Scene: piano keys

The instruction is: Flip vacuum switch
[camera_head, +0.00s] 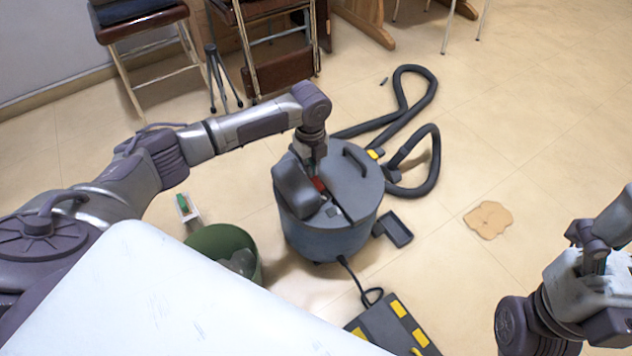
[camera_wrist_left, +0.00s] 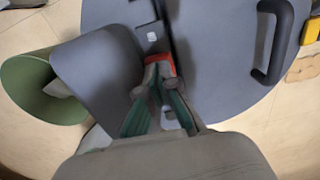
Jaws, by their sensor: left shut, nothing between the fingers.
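The grey canister vacuum (camera_head: 330,228) stands upright on the floor in the middle of the head view. A red switch (camera_head: 319,184) shows in the recess on its lid; in the left wrist view the red switch (camera_wrist_left: 158,59) is right at my fingertips. My left gripper (camera_head: 312,168) is shut with nothing held and points down at the lid. In the left wrist view the left gripper (camera_wrist_left: 160,72) covers part of the switch, so I cannot tell whether it touches it. My right gripper (camera_head: 592,262) is at the right, away from the vacuum; its fingers are unclear.
A black hose (camera_head: 436,160) curls behind the vacuum. A green bin (camera_head: 222,246) stands to its left, and a yellow-marked dark box (camera_head: 395,325) lies in front. Chairs (camera_head: 272,50) stand at the back.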

